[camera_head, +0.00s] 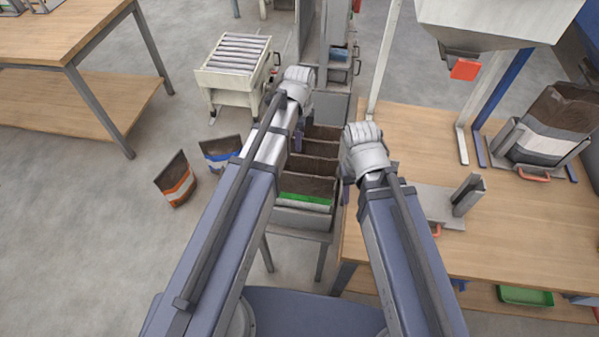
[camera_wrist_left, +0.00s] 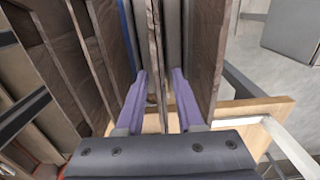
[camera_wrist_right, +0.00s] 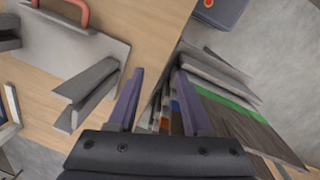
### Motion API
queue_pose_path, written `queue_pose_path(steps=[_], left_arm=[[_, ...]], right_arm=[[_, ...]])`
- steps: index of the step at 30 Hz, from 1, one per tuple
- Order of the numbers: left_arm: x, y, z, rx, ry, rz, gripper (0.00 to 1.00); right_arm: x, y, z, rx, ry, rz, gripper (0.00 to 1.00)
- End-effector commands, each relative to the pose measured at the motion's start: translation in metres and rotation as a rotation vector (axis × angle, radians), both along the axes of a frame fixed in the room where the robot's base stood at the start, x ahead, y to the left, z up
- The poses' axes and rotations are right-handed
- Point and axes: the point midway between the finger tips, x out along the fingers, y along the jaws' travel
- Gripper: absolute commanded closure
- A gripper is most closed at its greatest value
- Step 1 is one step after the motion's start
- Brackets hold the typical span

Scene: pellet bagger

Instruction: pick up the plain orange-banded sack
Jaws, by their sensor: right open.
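A sack with an orange and white band (camera_head: 176,182) stands on the floor left of my left arm, its dark top showing. A rack (camera_head: 303,218) between my arms holds several upright brown sacks; a green-banded sack (camera_head: 305,199) is at its near end. A small orange patch (camera_wrist_right: 164,123) shows among the racked sacks in the right wrist view; its sack is mostly hidden. My left gripper (camera_wrist_left: 159,80) is open over the rack, with thin upright sack edges (camera_wrist_left: 154,50) between its fingers. My right gripper (camera_wrist_right: 158,78) is open and pointed down at the rack's right side.
A blue-banded sack (camera_head: 221,153) stands on the floor near the orange-banded one. A wooden bench (camera_head: 500,240) borders the rack on the right, with metal holders and a sack in a cradle (camera_head: 548,130). A roller stand (camera_head: 237,70) is behind. Open floor lies at left.

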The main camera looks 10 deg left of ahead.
Motion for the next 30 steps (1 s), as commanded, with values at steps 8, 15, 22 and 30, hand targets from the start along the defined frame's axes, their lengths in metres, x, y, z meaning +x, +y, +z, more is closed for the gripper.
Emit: queue_pose_path(steps=[8,15,22,30], left_arm=[[-0.0001,0.0001,0.0000,0.000,0.000,0.000,0.96],[-0.0001,0.0001,-0.0001,0.000,0.000,0.000,1.00],[-0.0002,0.0000,-0.0001,0.000,0.000,0.000,1.00],[-0.0003,0.0000,-0.0001,0.000,0.001,0.000,1.00]], right_arm=[[0.0000,0.0000,0.0000,0.000,0.000,0.000,0.50],[0.0000,0.0000,-0.0001,0.000,0.000,0.000,0.50],[0.0000,0.0000,-0.0001,0.000,0.000,0.000,0.50],[0.0000,0.0000,-0.0001,0.000,0.000,0.000,0.50]])
